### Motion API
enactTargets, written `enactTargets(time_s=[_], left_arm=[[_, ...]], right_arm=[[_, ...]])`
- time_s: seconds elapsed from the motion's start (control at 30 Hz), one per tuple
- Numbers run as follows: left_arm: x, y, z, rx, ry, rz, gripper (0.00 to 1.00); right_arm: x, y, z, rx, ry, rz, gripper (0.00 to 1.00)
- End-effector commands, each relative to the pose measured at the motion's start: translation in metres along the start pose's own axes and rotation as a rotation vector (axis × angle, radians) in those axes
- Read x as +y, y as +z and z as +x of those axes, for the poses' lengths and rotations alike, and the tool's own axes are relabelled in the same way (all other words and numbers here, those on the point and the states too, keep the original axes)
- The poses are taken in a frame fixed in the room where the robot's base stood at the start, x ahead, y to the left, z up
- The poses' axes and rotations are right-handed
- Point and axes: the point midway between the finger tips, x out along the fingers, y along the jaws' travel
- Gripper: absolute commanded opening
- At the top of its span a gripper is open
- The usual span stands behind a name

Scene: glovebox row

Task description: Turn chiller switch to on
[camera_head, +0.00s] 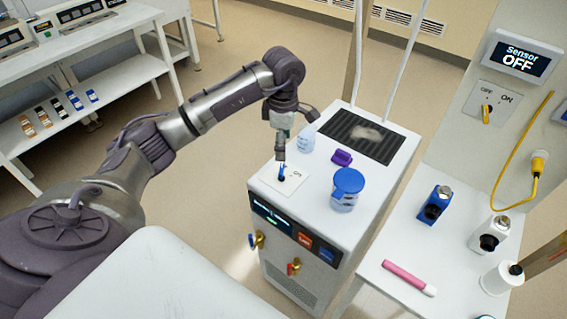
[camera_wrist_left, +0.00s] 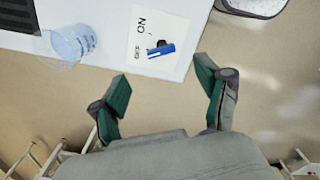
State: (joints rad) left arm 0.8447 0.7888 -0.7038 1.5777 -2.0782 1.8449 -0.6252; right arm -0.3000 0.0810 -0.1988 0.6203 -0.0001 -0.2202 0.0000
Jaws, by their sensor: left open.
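The chiller (camera_head: 310,215) is a white cabinet with a dark front display. Its switch plate (camera_head: 272,183) lies on the top near the front left corner. The blue switch (camera_head: 282,172) stands on it, partly covered by my left gripper (camera_head: 281,157) from above. In the left wrist view, the switch plate (camera_wrist_left: 143,30) carries ON and OFF labels. The blue switch lever (camera_wrist_left: 162,49) lies level with the OFF label there. My left gripper (camera_wrist_left: 164,79) is open and empty, its fingers spread to either side of the lever and apart from it. My right gripper is not in view.
A blue-lidded jar (camera_head: 346,190), a purple block (camera_head: 342,157) and a clear beaker (camera_head: 305,140) stand on the chiller top. A dark grille (camera_head: 360,136) lies behind them. A side table (camera_head: 385,265) at right holds bottles and a pink marker (camera_head: 409,278).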

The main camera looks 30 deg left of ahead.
Motion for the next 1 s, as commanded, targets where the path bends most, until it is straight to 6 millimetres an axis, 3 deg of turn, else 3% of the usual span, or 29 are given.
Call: enactTargets(time_s=[0.2,0.4,0.83,0.87,1.0], left_arm=[[-0.002,0.001,0.046,-0.001,-0.006,0.001,0.75],[-0.001,0.001,0.075,-0.003,-0.004,0.001,0.75],[-0.001,0.001,0.088,-0.003,0.000,0.002,0.75],[-0.001,0.001,0.088,-0.003,0.000,0.002,0.73],[-0.001,0.001,0.088,-0.003,0.000,0.002,0.50]], right_arm=[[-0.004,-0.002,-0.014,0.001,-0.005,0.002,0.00],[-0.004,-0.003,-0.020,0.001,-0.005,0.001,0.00],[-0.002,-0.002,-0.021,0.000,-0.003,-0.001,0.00],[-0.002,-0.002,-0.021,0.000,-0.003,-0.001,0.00],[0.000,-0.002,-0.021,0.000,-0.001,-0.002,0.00]])
